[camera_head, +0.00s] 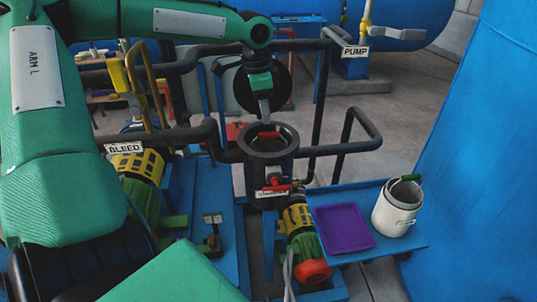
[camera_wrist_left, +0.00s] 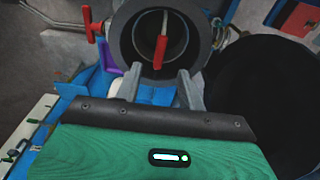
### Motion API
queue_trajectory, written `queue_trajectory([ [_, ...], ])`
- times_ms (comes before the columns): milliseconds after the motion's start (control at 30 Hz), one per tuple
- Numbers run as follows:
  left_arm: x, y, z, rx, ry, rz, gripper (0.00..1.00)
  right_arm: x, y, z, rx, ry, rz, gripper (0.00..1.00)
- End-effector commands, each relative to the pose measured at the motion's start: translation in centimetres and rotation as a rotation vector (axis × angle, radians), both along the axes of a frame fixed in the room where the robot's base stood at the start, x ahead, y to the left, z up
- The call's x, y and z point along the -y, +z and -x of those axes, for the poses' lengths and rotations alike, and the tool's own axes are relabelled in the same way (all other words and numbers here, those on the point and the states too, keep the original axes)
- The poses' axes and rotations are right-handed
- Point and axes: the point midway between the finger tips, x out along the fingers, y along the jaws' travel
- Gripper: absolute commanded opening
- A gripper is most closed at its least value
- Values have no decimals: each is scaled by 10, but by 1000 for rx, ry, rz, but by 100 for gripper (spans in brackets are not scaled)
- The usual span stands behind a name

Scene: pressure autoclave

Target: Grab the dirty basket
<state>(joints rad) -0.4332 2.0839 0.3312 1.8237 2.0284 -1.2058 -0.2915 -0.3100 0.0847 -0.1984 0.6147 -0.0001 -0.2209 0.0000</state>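The dark autoclave vessel (camera_head: 283,160) stands open in the middle of the head view. Inside it is a basket with a red bar handle (camera_head: 268,135). In the left wrist view the red handle (camera_wrist_left: 161,52) stands across the round opening, and the basket's grey inner wall shows around it. My left gripper (camera_head: 265,112) is just above the vessel's mouth. In the wrist view its two grey fingers (camera_wrist_left: 160,78) are apart with nothing between them, on the near side of the handle and not around it. My right gripper is not in view.
A round black lid (camera_wrist_left: 262,105) stands open beside the vessel. A red valve handle (camera_head: 275,187) is on the vessel's front. Black pipes (camera_head: 350,145) run around the vessel.

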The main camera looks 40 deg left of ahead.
Motion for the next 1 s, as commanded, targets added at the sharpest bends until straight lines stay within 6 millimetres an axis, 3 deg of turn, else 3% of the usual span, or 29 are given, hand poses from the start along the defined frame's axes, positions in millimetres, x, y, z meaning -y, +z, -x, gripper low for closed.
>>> queue_trajectory([
  [133, 2, -23, -2, -3, 1, -1, 40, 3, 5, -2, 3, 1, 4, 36],
  [400, 3, -39, -3, -2, 1, -1, 40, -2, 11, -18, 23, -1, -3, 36],
  [733, 8, -77, -5, -2, 1, -1, 40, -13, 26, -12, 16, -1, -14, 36],
  [1000, 9, -87, -7, 1, 1, 0, 40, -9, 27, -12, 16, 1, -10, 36],
])
